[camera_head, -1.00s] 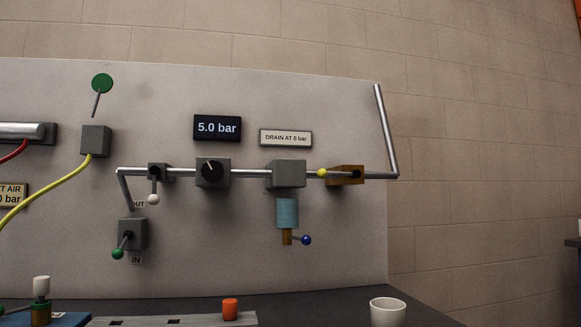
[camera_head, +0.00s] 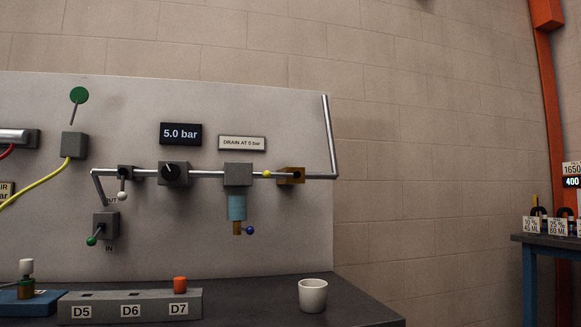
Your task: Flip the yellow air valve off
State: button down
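The yellow air valve is a brass block (camera_head: 291,175) on the silver pipe near the panel's right side. Its lever ends in a yellow knob (camera_head: 267,174) that points left, in line with the pipe. A black display (camera_head: 181,134) above the pipe reads 5.0 bar. A sign (camera_head: 243,143) reads DRAIN AT 0 bar. My gripper is not in this view.
A grey regulator (camera_head: 173,172), a grey block with a blue bowl (camera_head: 237,207) and a blue drain knob (camera_head: 250,231) sit left of the valve. A white cup (camera_head: 312,295) and a grey rack (camera_head: 131,308) stand on the dark bench (camera_head: 345,300). A blue-framed table (camera_head: 529,238) stands at right.

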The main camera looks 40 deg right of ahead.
aim_at(280, 174)
jog(key=k, duration=0.4)
jog(key=z, duration=0.95)
